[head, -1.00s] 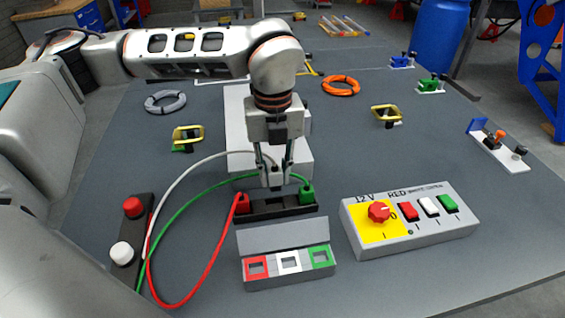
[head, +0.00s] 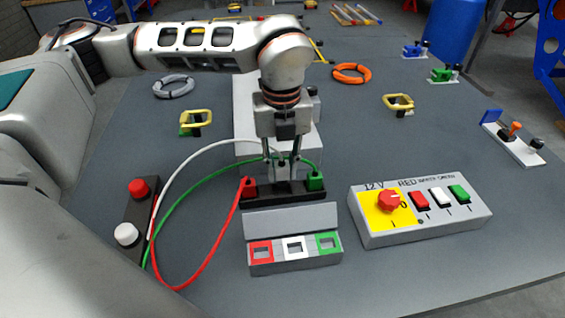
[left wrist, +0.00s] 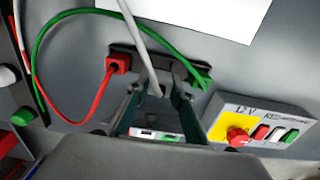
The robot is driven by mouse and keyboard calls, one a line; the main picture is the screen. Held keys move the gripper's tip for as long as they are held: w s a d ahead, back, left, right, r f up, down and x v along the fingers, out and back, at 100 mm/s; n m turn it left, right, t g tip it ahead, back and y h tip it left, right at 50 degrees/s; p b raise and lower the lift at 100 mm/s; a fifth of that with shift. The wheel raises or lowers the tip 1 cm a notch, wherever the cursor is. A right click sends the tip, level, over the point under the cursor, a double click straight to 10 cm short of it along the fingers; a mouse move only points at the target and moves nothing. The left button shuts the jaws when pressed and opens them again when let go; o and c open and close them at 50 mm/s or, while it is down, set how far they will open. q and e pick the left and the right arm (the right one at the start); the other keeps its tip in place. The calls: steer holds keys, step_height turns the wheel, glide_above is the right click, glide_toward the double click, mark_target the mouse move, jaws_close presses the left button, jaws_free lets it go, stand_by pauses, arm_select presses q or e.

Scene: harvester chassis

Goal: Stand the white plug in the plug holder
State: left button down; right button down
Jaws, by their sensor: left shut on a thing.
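The long black plug holder (head: 262,198) lies mid-table, with the red plug (head: 249,187) standing at its left end and the green plug (head: 315,181) at its right. My left gripper (head: 282,176) points down over its middle, between those two plugs. It is shut on the white plug, whose white lead (head: 205,152) arcs off to the left. In the left wrist view the white plug (left wrist: 158,90) shows between the fingers, in line with the holder (left wrist: 138,58). I cannot tell whether its foot touches the holder. My right gripper is not in view.
A grey block (head: 295,258) with red, white and green framed openings stands just in front. A control box (head: 420,228) with a red knob is to the right. A black box (head: 141,212) with red and white buttons is left. A pale block (head: 243,140) stands behind.

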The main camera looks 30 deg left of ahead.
mark_target(282, 179)
arm_select(q)
step_height(282, 179, down, 2)
steer(key=shift+f+b, duration=0.1)
steer(key=shift+b, duration=0.4)
steer(key=shift+f+b, duration=0.35)
steer(key=shift+f, duration=0.55)
steer(key=c, duration=1.7)
jaws_free()
step_height(282, 179, up, 12)
